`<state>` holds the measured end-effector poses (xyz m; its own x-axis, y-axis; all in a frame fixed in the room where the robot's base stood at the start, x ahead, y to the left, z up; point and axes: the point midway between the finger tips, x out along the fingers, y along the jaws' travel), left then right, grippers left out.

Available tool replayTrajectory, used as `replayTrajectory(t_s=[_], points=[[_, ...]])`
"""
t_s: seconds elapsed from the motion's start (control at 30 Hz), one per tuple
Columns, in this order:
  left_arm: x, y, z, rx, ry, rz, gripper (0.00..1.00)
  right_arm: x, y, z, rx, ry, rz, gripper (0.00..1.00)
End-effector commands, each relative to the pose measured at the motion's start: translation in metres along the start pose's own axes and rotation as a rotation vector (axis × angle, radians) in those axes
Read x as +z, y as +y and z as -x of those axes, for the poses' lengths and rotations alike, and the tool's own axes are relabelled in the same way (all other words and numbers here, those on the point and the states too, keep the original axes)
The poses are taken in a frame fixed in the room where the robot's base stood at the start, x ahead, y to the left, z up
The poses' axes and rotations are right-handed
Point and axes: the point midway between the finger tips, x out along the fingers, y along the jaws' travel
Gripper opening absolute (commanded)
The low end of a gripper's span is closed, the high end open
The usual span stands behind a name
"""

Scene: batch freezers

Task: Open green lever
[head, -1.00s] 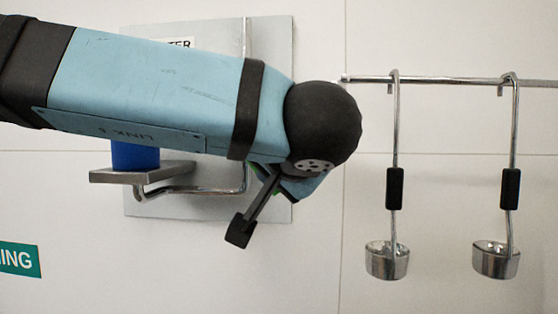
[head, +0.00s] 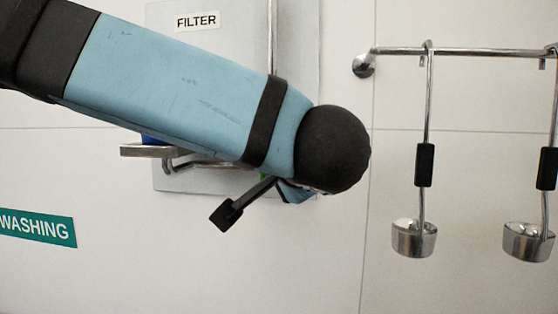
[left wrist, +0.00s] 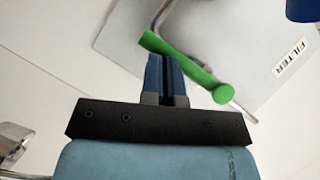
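The green lever (left wrist: 190,68) sits on a pipe in front of the grey filter panel. In the left wrist view it runs diagonally across the tips of my left gripper (left wrist: 166,62). The two blue fingers are together with only a thin gap, and the tips are at the lever, touching or very close. The lever does not look clasped between them. In the head view my left arm covers most of the lever, leaving a small green patch (head: 266,177), and the fingers are hidden. My right gripper is in neither view.
The grey panel (head: 300,60) carries a FILTER label (head: 196,20), bent piping and a metal bracket (head: 146,151) under a blue part. Two ladles (head: 414,238) hang from a wall rail (head: 480,51) at right. A green WASHING sign (head: 37,226) is at lower left.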

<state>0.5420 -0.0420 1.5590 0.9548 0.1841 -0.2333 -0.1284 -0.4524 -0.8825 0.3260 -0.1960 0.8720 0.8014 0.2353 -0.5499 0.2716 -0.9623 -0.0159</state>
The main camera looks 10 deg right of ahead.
Motion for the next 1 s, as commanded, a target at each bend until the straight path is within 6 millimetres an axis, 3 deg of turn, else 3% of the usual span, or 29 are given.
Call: replayTrajectory(t_s=[0.57, 0.8, 1.0], points=[[-0.002, 0.002, 0.003, 0.001, 0.000, -0.002, 0.00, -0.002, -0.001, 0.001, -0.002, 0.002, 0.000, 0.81], [-0.022, 0.016, 0.036, 0.000, 0.005, -0.004, 0.00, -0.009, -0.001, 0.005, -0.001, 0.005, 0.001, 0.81], [-0.016, 0.029, 0.081, -0.002, 0.006, -0.001, 0.00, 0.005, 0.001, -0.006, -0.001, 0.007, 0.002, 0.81]])
